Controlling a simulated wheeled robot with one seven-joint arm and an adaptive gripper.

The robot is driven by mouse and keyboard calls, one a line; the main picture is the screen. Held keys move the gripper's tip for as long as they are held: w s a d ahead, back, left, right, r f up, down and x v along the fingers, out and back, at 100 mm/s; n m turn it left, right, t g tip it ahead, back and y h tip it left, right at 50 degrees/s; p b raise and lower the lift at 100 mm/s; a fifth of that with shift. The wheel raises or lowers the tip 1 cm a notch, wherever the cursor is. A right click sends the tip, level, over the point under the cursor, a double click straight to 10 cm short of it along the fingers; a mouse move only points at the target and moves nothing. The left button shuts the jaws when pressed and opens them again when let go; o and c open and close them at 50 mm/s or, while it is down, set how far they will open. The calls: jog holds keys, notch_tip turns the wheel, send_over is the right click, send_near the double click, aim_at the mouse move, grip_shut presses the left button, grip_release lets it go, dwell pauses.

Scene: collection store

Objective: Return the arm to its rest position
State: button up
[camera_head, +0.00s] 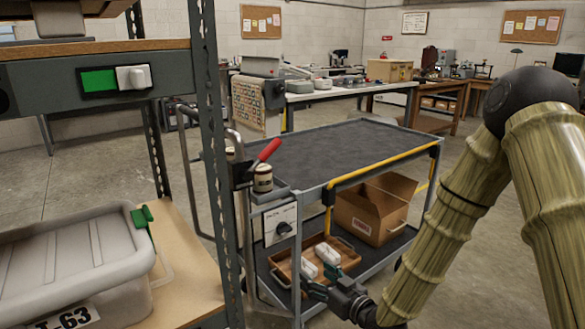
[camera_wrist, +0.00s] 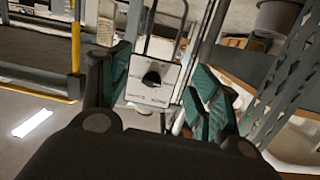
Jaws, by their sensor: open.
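My gripper (camera_head: 318,279) is at the lower middle of the head view, in front of the near side of the grey cart (camera_head: 345,145). It overlaps the tray on the cart's lower shelf in that view; how far apart they are I cannot tell. In the wrist view my gripper (camera_wrist: 162,88) shows two teal-padded fingers spread apart with nothing held between them. A white panel with a black knob (camera_wrist: 152,79) shows beyond the gap. My arm bends down from the right side of the head view.
A shelf rack post (camera_head: 208,150) and a lidded grey bin (camera_head: 75,260) stand at left. The cart carries a red-handled lever (camera_head: 264,154), a cardboard box (camera_head: 372,212) and a brown tray (camera_head: 335,253) with white items. The cart's top is mostly bare. Open floor lies at right.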

jog(key=s+d+f+m+g+h, duration=0.1)
jog(key=s+d+f+g+h, duration=0.1)
jog(key=s+f, duration=0.35)
jog(key=s+d+f+m+g+h, duration=0.1)
jog(key=s+f, duration=0.1)
jog(key=f, duration=0.6)
jog(key=s+d+f+m+g+h, duration=0.2)
jog(key=s+d+f+g, duration=0.2)
jog(key=s+f, duration=0.55)
jog(key=s+d+f+m+g+h, duration=0.1)
jog(key=s+d+f+g+h, duration=0.2)
jog(key=s+f, duration=0.65)
jog(key=s+d+r+m+g+h+p, duration=0.1)
jog(key=s+d+m+g, duration=0.3)
jog(key=s, duration=1)
notch_tip(320, 180, up, 20)
jog(key=n+p, duration=0.2)
jog(key=p, duration=1.7)
jog(key=shift+d+f+t+p, duration=0.2)
jog(key=shift+d+t+p, duration=0.1)
